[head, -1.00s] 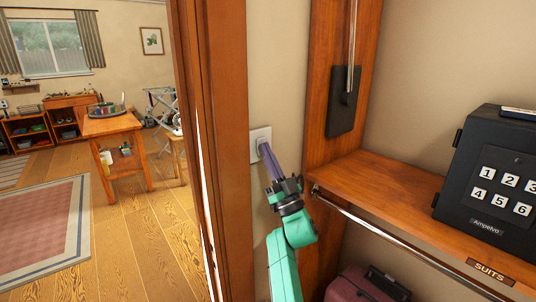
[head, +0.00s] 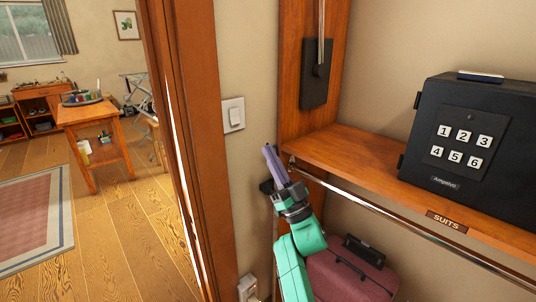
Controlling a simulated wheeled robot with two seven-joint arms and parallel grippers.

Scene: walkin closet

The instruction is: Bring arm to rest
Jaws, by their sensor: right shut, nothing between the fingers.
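My right gripper (head: 270,151) is in the middle of the head view, at the end of my green arm. Its purple-grey fingers are shut and hold nothing. It points up and stands to the right of and a little below the white light switch (head: 233,115), clear of it. The switch sits on the beige wall beside the wooden door frame. My left gripper is not in the head view.
A wooden shelf (head: 350,150) with a black keypad safe (head: 480,110) is on the right. A metal rail (head: 400,215) runs under it. A dark red suitcase (head: 345,278) stands below. The door frame (head: 190,130) opens on a room with a wooden table (head: 85,115).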

